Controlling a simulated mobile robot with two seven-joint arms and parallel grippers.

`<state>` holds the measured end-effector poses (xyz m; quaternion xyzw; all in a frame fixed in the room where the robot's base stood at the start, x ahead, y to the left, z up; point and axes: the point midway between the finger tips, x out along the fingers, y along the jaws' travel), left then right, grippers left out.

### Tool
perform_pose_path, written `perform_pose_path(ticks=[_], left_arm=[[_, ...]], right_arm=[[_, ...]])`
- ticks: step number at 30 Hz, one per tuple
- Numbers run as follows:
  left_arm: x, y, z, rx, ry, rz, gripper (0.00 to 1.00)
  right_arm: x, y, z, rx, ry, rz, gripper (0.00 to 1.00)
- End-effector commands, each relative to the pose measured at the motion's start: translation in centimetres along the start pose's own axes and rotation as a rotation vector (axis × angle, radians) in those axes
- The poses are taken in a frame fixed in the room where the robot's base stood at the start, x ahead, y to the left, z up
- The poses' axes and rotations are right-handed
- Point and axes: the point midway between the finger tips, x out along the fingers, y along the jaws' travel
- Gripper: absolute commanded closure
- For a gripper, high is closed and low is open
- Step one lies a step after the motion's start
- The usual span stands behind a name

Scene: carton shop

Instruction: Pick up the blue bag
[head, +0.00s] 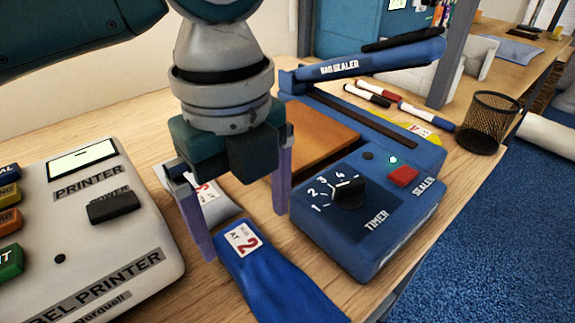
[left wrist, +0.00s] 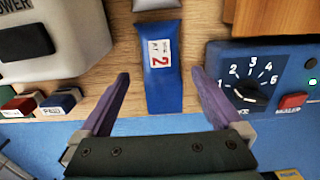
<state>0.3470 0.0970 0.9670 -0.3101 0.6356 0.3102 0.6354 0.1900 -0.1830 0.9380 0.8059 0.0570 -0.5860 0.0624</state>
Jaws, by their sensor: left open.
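The blue bag (head: 272,280) lies flat on the wooden table between the label printer and the bag sealer, with a white label marked with a red 2. It also shows in the left wrist view (left wrist: 164,88), upright in the picture between the finger lines. My left gripper (head: 243,230) points down over the bag's labelled end, its purple fingers apart on either side of it. In the left wrist view the open fingers (left wrist: 164,82) hold nothing. A silver-white bag (head: 208,203) lies just behind the blue one, partly hidden by my gripper. My right gripper is not in view.
The label printer (head: 130,235) stands close on the left. The blue bag sealer (head: 335,262), its arm raised, stands close on the right beside a brown block (head: 318,137). Markers (head: 367,95) and a black mesh cup (head: 486,122) lie beyond.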

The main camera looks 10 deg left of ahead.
Motion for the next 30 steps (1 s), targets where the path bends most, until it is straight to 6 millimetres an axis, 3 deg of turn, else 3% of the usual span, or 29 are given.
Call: perform_pose_path(ticks=[9,18,30], left_arm=[[4.6,0.0,0.6,0.000,0.000,0.002,0.00],[5.0,-0.1,0.7,0.001,-0.001,0.000,0.01],[5.0,-0.1,0.7,0.001,-0.001,0.000,0.46]], right_arm=[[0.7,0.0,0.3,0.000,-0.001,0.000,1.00],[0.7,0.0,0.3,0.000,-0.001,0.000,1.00],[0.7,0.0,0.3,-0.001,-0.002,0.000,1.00]])
